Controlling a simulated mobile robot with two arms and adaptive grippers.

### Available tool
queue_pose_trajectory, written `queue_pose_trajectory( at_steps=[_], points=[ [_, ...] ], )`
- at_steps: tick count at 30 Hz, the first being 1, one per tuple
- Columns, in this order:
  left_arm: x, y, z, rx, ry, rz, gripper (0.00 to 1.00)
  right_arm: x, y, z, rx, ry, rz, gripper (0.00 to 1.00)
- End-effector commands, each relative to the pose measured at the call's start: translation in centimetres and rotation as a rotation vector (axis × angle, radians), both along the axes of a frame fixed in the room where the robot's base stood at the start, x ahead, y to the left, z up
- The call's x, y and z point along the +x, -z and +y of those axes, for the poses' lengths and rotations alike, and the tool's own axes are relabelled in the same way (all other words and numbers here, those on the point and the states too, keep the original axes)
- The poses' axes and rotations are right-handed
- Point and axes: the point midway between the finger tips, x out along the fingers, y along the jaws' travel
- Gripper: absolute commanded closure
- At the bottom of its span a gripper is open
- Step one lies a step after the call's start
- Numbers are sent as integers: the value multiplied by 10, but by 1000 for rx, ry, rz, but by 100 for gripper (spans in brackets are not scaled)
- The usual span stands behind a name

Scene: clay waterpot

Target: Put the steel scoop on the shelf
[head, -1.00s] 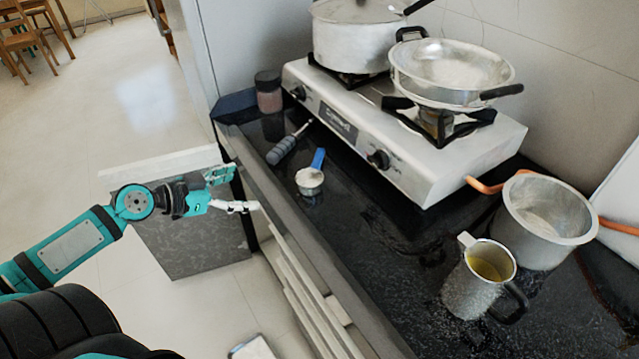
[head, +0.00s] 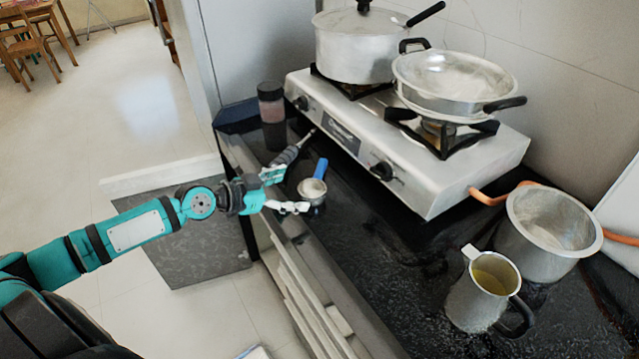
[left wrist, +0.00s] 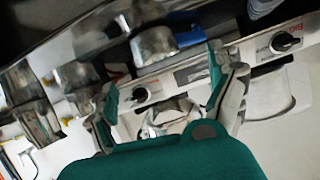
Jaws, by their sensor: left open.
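The steel scoop (head: 312,190) is a small metal cup with a blue handle. It rests on the black counter (head: 375,265) near its front edge, left of the stove. Its handle points to the back. It also shows in the left wrist view (left wrist: 153,46), just beyond the fingertips. My left gripper (head: 286,192) is open and empty, right beside the scoop on its left, fingers toward it. In the left wrist view my left gripper (left wrist: 165,75) has its fingers apart. I cannot make out a shelf for certain. My right gripper is not in view.
A gas stove (head: 440,165) holds a lidded pot (head: 355,50) and a pan (head: 455,85). A dark-handled tool (head: 285,156) and a jar (head: 271,105) are behind the scoop. A metal jug (head: 470,302) and a pot (head: 525,240) stand at right. The counter's middle front is clear.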

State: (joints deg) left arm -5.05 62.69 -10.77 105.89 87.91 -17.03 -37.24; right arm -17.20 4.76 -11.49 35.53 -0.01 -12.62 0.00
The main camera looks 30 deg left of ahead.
Motion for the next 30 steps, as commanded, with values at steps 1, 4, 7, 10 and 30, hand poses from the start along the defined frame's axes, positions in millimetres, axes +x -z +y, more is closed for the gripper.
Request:
queue_pose_trajectory(
  at_steps=[1,4,7,10,30],
  points=[
    [7,1,-3,-5,-3,-2,9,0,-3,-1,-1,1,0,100],
    [12,5,-7,-3,0,-1,9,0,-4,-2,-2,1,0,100],
    [16,7,-9,-2,2,0,9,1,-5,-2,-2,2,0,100],
    [24,10,-15,-5,1,-1,9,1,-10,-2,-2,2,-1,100],
    [54,29,-32,-1,4,1,26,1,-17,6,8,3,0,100]
  ],
)
